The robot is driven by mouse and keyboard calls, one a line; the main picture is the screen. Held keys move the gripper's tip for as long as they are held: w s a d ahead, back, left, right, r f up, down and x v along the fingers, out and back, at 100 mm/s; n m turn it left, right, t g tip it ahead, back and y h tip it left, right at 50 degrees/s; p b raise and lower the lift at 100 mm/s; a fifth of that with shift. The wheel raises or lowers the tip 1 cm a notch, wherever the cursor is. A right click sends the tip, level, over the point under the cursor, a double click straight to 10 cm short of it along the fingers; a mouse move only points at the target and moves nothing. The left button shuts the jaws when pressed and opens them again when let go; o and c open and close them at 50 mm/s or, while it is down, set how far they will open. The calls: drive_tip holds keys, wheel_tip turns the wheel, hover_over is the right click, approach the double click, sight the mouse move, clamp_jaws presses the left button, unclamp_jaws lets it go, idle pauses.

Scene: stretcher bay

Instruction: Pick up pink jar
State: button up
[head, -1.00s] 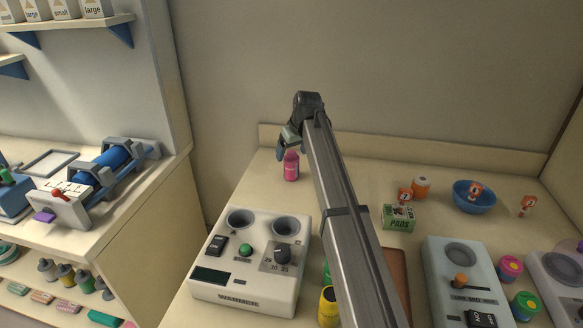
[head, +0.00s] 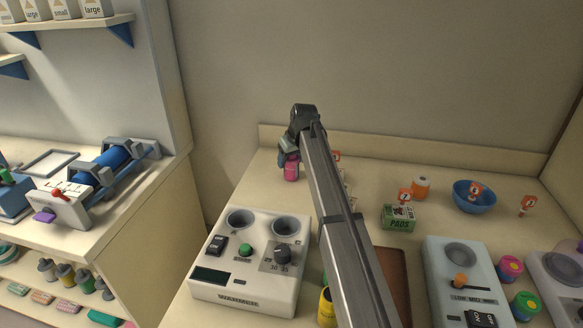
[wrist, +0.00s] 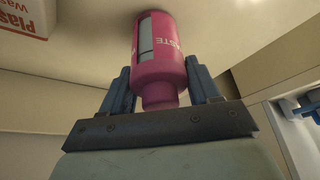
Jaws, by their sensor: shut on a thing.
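The pink jar (head: 291,172) stands on the counter behind the warmer in the head view, its upper part covered by my gripper (head: 289,157). In the wrist view the pink jar (wrist: 158,52) shows a pale label with letters. The blue fingers of my gripper (wrist: 160,84) are on either side of the jar's narrower end and shut on it. In the head view the jar's base appears to be at counter level; I cannot tell whether it is clear of the surface.
The warmer (head: 248,275) stands in front of the jar. To the right are a green pads box (head: 398,217), an orange jar (head: 421,187) and a blue bowl (head: 474,202). A white box with red print (wrist: 22,18) shows in the wrist view. The back wall is close behind.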

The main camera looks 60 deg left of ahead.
drive_tip(key=c, duration=0.4)
drive_tip(key=shift+o, duration=0.2)
